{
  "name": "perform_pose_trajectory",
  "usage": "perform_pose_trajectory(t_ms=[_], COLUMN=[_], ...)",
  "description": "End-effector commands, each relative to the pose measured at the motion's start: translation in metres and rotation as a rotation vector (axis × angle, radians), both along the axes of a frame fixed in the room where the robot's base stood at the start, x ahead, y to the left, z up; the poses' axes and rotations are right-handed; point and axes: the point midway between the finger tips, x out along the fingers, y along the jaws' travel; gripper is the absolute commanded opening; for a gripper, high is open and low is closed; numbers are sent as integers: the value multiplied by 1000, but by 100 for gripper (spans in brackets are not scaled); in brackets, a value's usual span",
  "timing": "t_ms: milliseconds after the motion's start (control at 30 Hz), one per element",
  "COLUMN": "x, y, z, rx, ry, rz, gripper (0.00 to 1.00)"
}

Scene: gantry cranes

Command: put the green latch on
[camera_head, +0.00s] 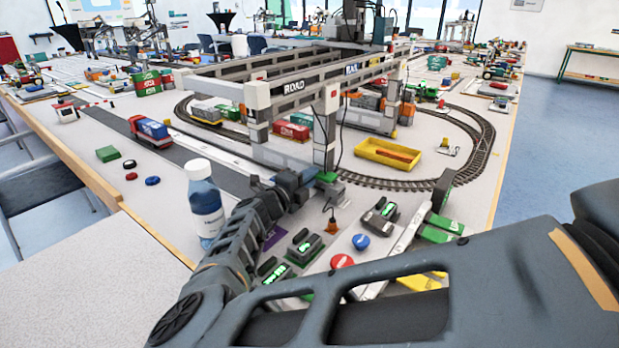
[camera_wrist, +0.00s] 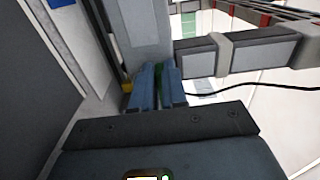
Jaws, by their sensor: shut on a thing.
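My gripper (camera_head: 312,181) is at the foot of the near crane leg in the head view. In the wrist view its two blue-grey fingers (camera_wrist: 158,88) are shut on a thin green piece, the green latch (camera_wrist: 160,78). Most of the latch is hidden between the fingers. A green patch (camera_head: 327,177) shows just past the fingertips in the head view. The grey gantry crane leg (camera_wrist: 142,35) stands right in front of the fingertips in the wrist view. I cannot tell whether the latch touches it.
A red button (camera_head: 341,261), a blue button (camera_head: 361,241) and an orange cone (camera_head: 332,222) lie to the front right. A yellow tray (camera_head: 372,150) is behind. A black cable (camera_wrist: 255,88) hangs right of the fingers.

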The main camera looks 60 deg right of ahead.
Motion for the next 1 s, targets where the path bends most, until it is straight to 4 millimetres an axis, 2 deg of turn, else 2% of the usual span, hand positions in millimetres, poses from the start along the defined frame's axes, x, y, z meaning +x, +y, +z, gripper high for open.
perform_pose_trajectory(t_ms=[33,300,733,1000], x=[3,1,-1,-5], y=[1,1,0,0], z=[-1,-1,-1,17], rx=[2,3,4,-11], ry=[0,-1,-33,-263], rz=[7,4,0,-2], gripper=[15,38,38,38])
